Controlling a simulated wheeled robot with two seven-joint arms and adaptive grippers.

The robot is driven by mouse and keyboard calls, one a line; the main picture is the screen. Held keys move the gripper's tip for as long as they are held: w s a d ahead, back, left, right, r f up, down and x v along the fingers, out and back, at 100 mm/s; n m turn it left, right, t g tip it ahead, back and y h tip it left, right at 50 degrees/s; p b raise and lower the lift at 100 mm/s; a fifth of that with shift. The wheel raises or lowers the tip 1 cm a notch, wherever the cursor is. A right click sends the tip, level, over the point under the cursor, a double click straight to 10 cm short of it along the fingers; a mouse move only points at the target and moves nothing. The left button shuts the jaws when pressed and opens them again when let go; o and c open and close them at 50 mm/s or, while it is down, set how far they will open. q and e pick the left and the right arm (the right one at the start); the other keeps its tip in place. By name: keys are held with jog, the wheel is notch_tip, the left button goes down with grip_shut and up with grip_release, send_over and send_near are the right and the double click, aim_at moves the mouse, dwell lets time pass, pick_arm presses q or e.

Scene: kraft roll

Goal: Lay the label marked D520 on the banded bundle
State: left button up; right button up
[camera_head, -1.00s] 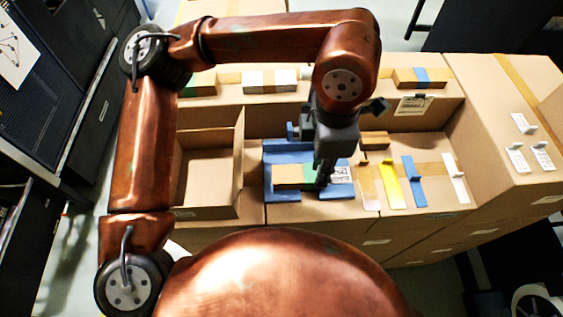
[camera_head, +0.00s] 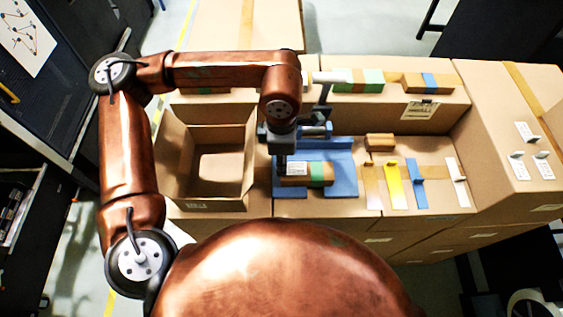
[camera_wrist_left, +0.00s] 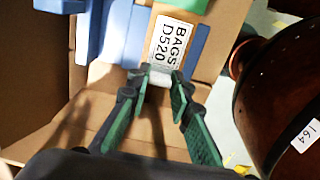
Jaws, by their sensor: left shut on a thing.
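The banded bundle (camera_head: 320,172) is a kraft block with a green band, lying in the blue fixture (camera_head: 345,188). My left gripper (camera_head: 284,172) is over the bundle's left part. The white label (camera_head: 297,168) shows there, left of the green band. In the left wrist view the label (camera_wrist_left: 167,42) reads BAGS D520 and is over the kraft surface beside the green band (camera_wrist_left: 185,5). The gripper (camera_wrist_left: 160,82) is shut on the label's pale upright tab. Whether the label touches the bundle cannot be told. My right gripper is not in view.
An open carton (camera_head: 178,165) stands left of the fixture. Yellow (camera_head: 395,185) and blue (camera_head: 415,185) strips lie to its right, with a small kraft block (camera_head: 380,141). More white labels (camera_head: 530,132) sit on the right box. Banded bundles (camera_head: 428,82) are on the back ledge.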

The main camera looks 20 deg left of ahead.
pick_arm(q)
jog(key=shift+f, duration=0.6)
jog(key=shift+f+b, duration=0.25)
jog(key=shift+b, duration=0.05)
jog(key=o, duration=0.7)
jog(key=shift+r, duration=0.1)
jog(key=shift+o, duration=0.2)
jog(key=shift+r, duration=0.1)
jog(key=shift+r+p, duration=0.25)
jog(key=shift+p, duration=0.2)
notch_tip(320, 180, up, 12)
jog(key=b, duration=0.2)
jog(key=shift+f, duration=0.15)
